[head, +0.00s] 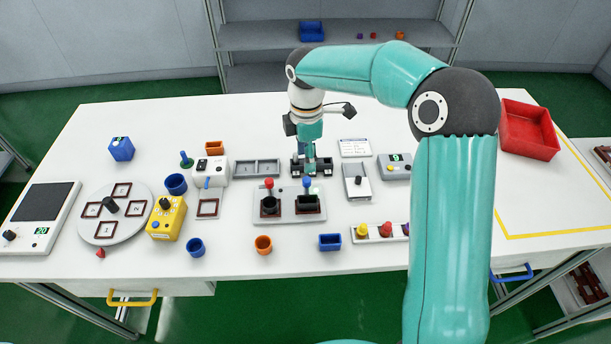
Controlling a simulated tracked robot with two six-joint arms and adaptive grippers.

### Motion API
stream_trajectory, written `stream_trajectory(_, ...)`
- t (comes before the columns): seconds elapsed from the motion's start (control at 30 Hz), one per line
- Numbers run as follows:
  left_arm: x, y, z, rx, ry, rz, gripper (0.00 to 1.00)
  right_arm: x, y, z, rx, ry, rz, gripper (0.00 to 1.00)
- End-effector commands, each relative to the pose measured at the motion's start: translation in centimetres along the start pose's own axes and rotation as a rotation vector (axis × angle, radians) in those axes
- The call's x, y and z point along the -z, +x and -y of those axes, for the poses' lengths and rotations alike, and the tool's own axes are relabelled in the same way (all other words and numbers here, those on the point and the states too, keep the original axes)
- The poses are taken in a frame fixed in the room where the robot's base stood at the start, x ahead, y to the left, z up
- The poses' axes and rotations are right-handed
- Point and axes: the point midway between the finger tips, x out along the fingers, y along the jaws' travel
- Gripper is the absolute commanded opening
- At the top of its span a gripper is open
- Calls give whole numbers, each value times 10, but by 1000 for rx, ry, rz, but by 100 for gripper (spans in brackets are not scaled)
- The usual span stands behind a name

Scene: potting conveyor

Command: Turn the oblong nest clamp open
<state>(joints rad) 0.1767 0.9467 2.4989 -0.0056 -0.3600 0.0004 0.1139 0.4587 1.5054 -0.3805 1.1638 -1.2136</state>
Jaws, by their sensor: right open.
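A grey plate (288,218) in the middle of the table carries two dark nests side by side. The left nest (270,207) has a red-knobbed clamp (269,184). The right nest (308,203) looks wider and has a blue-knobbed clamp (307,183); it appears to be the oblong one. Both knobs stand upright; whether either clamp is turned is too small to tell. My right gripper (311,170) points down, open and empty, just behind and above the blue knob. It partly hides what lies behind. My left gripper is out of view.
A blue rectangular pot (330,242) and an orange pot (264,245) stand in front of the plate. A yellow box (166,218) and round dial plate (139,228) are left. A red bin (528,130) is back right.

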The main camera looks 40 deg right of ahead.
Motion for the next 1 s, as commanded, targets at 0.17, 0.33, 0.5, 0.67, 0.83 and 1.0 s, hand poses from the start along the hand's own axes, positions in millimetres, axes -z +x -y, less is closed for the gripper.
stream_trajectory(0.17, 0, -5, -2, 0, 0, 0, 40, 0, 38, 1, 5, 0, 1, 49)
stream_trajectory(0.33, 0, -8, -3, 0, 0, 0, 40, -1, 64, 1, 4, 2, 0, 49)
stream_trajectory(0.5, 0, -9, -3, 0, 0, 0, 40, -1, 77, 0, 1, 1, 0, 49)
stream_trajectory(0.67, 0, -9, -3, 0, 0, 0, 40, -1, 80, 0, 0, 2, 0, 49)
stream_trajectory(0.83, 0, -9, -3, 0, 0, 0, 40, -2, 80, 0, 0, 3, 0, 49)
stream_trajectory(1.0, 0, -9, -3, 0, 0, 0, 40, -2, 80, 0, 0, 3, 0, 21)
